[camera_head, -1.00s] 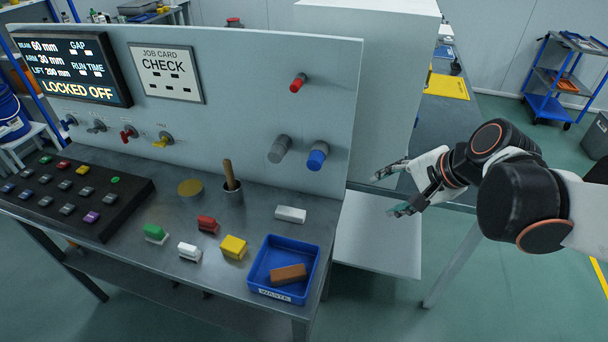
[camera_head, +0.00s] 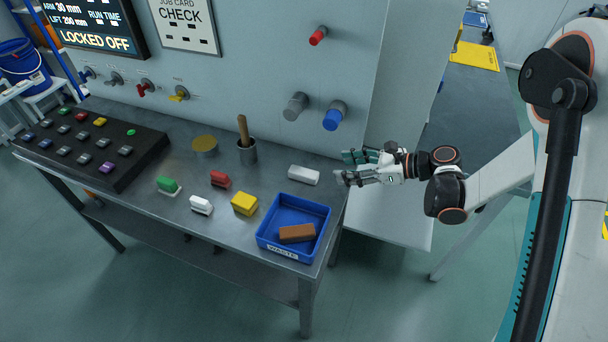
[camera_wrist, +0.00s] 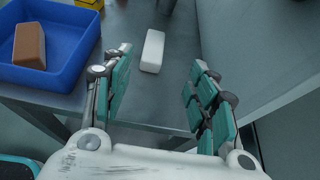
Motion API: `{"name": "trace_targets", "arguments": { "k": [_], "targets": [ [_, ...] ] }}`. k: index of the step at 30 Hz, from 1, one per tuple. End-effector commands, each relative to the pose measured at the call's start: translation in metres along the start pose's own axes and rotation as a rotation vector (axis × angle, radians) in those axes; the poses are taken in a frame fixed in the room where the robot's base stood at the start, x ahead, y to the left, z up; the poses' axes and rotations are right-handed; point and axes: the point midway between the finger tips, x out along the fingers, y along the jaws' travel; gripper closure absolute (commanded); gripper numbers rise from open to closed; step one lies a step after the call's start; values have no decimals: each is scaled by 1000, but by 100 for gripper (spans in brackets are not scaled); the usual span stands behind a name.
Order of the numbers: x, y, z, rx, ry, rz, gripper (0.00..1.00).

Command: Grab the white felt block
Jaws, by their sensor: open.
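A plain white block (camera_head: 303,175) lies on the grey bench behind the blue tray. It also shows in the wrist view (camera_wrist: 152,50), beyond my fingertips and between their lines. A second, smaller white block (camera_head: 201,205) with a darker band stands near the bench's front edge. I cannot tell by texture which is felt. My gripper (camera_head: 342,168) is open and empty, just right of the plain white block and apart from it, near the bench's right edge. The wrist view shows its teal finger pads (camera_wrist: 161,62) spread wide.
The blue waste tray (camera_head: 262,238) holds a brown block (camera_head: 297,233). Yellow (camera_head: 244,204), red (camera_head: 220,179) and green (camera_head: 168,185) blocks stand to the left. A cup with a wooden handle (camera_head: 246,150) and an upright panel (camera_head: 250,90) with knobs are behind.

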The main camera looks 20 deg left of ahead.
Motion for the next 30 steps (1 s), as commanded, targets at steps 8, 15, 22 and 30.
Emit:
{"name": "trace_targets", "arguments": {
  "k": [8,15,22,30],
  "targets": [
    [35,2,-5,22,-15,12,47],
    [77,2,-4,21,-14,10,47],
    [91,2,-3,21,-14,8,47],
    [120,8,-4,20,-14,10,47]
  ]
}}
